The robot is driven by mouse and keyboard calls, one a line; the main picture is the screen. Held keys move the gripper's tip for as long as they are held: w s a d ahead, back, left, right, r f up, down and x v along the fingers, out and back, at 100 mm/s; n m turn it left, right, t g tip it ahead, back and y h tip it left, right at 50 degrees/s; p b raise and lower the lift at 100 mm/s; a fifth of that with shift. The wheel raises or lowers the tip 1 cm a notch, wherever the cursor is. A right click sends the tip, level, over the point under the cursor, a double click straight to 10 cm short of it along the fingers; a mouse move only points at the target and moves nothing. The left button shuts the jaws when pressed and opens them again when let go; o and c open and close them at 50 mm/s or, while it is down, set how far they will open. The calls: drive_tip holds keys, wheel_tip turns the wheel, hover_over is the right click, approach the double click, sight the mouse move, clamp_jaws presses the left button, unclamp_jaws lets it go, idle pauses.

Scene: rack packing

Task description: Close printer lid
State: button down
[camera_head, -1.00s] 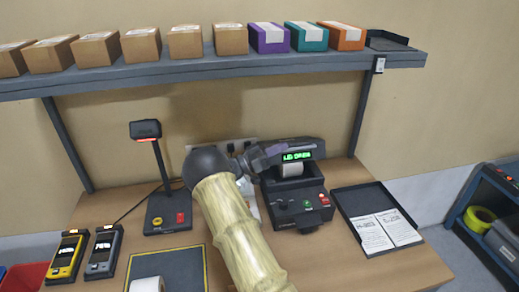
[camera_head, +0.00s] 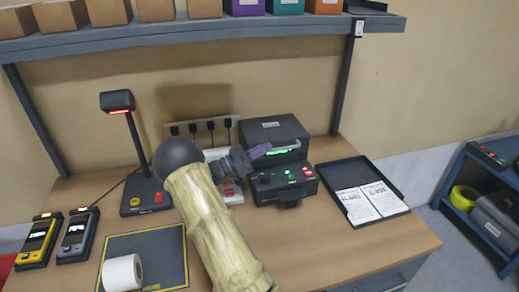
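The black label printer (camera_head: 285,188) stands at the back right of the table, with green and red buttons on its front. Its dark lid (camera_head: 275,132) is down over the rear of the body, and the paper roll inside is hidden. A green-lit display (camera_head: 279,153) shows below the lid's front edge, partly covered and too small to read. My gripper (camera_head: 284,148) is in front of the lid, at the display's height. Its fingers are seen nearly edge-on, so their gap and any contact with the lid cannot be told.
A scanner stand (camera_head: 146,195) and power sockets (camera_head: 200,130) are left of the printer. A black tray (camera_head: 366,180) with printed sheets lies to its right. A loose paper roll (camera_head: 122,272) stands on a dark mat (camera_head: 165,255) in front. A shelf (camera_head: 200,32) with boxes runs above.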

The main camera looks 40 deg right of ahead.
drive_tip(key=shift+s+f, duration=0.1)
drive_tip(key=shift+f, duration=0.5)
drive_tip(key=shift+a, duration=0.1)
wheel_tip(320, 180, up, 4)
drive_tip(key=shift+r+p, duration=0.2)
drive_tip(key=shift+p, duration=1.05)
drive_tip(key=shift+s+a+r, duration=0.1)
drive_tip(key=shift+s+a, duration=0.05)
drive_tip(key=shift+a, duration=0.05)
drive_tip(key=w+b+v, duration=0.1)
drive_tip(key=b+v, duration=0.1)
drive_tip(key=v, duration=0.7)
drive_tip(key=shift+w+r, duration=0.1)
drive_tip(key=shift+w, duration=0.1)
